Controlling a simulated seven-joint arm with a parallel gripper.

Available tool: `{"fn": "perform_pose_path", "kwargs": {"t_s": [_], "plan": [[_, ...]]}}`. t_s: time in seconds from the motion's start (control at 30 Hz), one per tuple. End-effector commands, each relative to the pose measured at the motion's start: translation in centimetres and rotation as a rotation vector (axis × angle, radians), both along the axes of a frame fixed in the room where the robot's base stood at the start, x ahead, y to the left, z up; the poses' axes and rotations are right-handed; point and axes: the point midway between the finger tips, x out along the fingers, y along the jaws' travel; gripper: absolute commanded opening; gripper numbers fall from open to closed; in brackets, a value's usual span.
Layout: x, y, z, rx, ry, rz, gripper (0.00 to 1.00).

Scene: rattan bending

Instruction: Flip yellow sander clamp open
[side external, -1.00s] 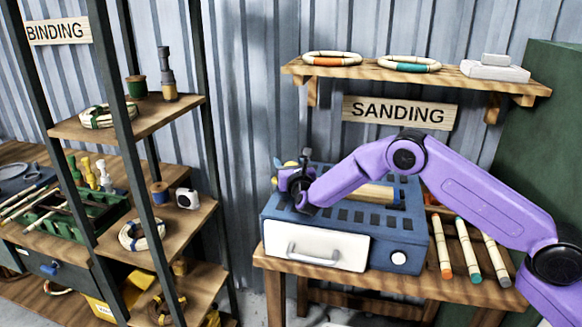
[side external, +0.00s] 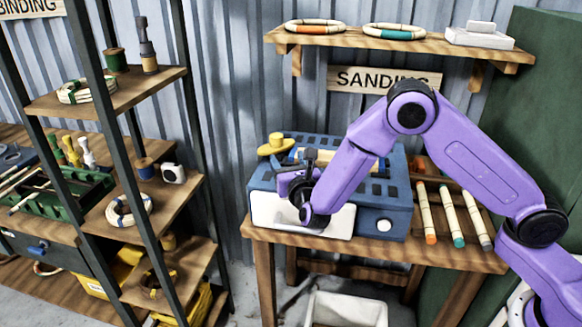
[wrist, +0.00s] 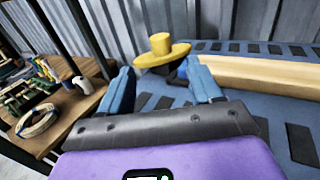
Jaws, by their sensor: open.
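The yellow sander clamp (side external: 277,144), a round brim with a knob on top, sits at the back left of the blue sander (side external: 398,192). In the wrist view the clamp (wrist: 160,50) is just beyond my fingertips, left of the end of a pale wooden piece (wrist: 260,74). My gripper (wrist: 163,86) is open and empty, its two blue fingers apart over the sander's slotted top. In the side view my gripper (side external: 297,186) is in front of and below the clamp. Whether the clamp touches the wooden piece is unclear.
A white drawer front (side external: 335,220) is on the sander's face. Rattan sticks (side external: 450,215) lie on the right of the table. A shelf with rings (side external: 395,31) hangs above. A dark rack (side external: 150,200) stands left. A white bin (side external: 345,308) is below.

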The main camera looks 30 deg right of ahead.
Motion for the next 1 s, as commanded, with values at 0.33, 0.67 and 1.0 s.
{"fn": "perform_pose_path", "kwargs": {"t_s": [0.33,0.67,1.0], "plan": [[-2.3,0.7,0.0,0.001,0.000,0.000,0.64],[-2.6,0.9,0.1,0.001,0.000,0.001,0.64],[-3.0,0.9,0.3,0.002,0.000,-0.003,0.64]]}}
